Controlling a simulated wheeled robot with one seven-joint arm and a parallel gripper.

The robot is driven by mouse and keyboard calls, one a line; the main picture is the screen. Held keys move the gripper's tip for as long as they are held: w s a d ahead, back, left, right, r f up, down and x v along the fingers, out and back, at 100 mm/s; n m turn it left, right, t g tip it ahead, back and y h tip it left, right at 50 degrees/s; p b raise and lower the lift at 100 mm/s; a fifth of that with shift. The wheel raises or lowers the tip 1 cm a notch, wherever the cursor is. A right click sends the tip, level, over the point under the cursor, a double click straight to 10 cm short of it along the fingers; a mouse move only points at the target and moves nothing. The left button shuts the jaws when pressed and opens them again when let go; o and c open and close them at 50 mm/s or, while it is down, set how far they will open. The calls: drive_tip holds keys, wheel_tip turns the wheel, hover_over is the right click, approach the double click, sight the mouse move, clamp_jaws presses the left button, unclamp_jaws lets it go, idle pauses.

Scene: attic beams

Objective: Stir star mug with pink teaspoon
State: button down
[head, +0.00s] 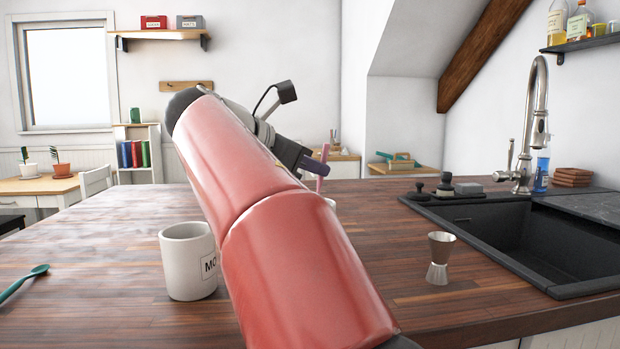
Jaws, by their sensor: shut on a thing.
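My gripper (317,166) is at the far side of the counter, beyond my red arm, and is shut on the pink teaspoon (323,156). The spoon stands roughly upright, and its lower end is hidden behind my arm. A small white sliver (331,203) shows just below the gripper at the arm's edge. It may be part of a mug, but my arm hides the rest. No star is visible, and I cannot tell whether the spoon is inside a mug. A white mug (187,262) with a label starting "MO" stands to the left of my arm.
A teal spoon (22,283) lies at the left on the wooden counter (110,270). A metal jigger (440,258) stands right of my arm. The black sink (540,240) and its tall faucet (537,120) are at the right. The counter left of the mug is largely clear.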

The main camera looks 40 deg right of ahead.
sight(323, 146)
drive_tip(key=shift+s+r, duration=0.2)
drive_tip(key=shift+r, duration=0.75)
drive_tip(key=shift+s+r, duration=0.2)
drive_tip(key=shift+r, duration=0.75)
drive_tip(key=shift+r, duration=2.45)
drive_tip(key=shift+s, duration=0.1)
